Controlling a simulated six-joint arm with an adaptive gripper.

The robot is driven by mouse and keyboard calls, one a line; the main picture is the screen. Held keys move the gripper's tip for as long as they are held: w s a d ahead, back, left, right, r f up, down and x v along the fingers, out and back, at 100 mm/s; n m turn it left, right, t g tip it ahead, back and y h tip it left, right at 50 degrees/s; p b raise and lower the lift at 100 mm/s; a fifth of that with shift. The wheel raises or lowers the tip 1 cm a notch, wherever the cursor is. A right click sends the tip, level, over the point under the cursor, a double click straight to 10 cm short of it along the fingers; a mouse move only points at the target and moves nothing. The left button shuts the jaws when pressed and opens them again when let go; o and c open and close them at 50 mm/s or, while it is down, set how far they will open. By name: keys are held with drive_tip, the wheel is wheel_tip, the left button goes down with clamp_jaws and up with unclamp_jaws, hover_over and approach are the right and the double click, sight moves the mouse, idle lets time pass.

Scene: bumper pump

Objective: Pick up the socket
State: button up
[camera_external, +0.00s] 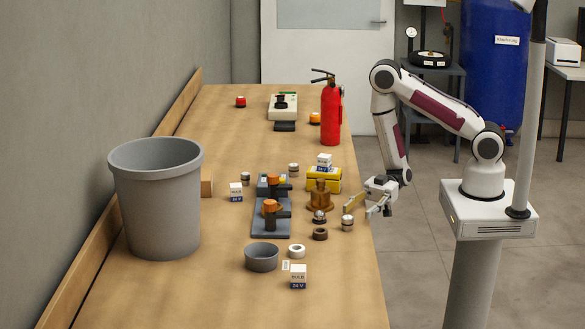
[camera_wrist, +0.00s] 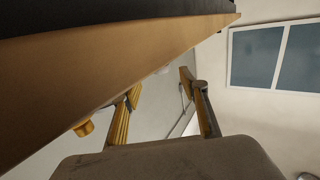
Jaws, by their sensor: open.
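Several small parts stand on the wooden bench in the external view, and I cannot tell for sure which is the socket. Candidates are a small silver-and-dark cylinder (camera_external: 348,223) at the bench's right edge, a similar one (camera_external: 293,169) further back, and another (camera_external: 245,178) to the left. A dark ring (camera_external: 320,234) and a white ring (camera_external: 297,251) lie nearby. My gripper (camera_external: 368,208) is open and empty at the bench's right edge, just right of the brown-amber part (camera_external: 320,196). In the wrist view its fingers (camera_wrist: 160,84) are spread with nothing between them.
A grey bin (camera_external: 155,200) stands at the left. Grey fixtures with orange tops (camera_external: 271,222), a yellow box (camera_external: 324,180), bulb boxes (camera_external: 298,277) and a grey bowl (camera_external: 262,257) crowd the middle. A red extinguisher (camera_external: 331,113) stands further back.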

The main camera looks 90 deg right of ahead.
sight(346, 216)
idle(0.4)
drive_tip(key=shift+x, duration=1.35)
drive_tip(key=shift+a, duration=0.15)
drive_tip(key=shift+x, duration=2.45)
clamp_jaws()
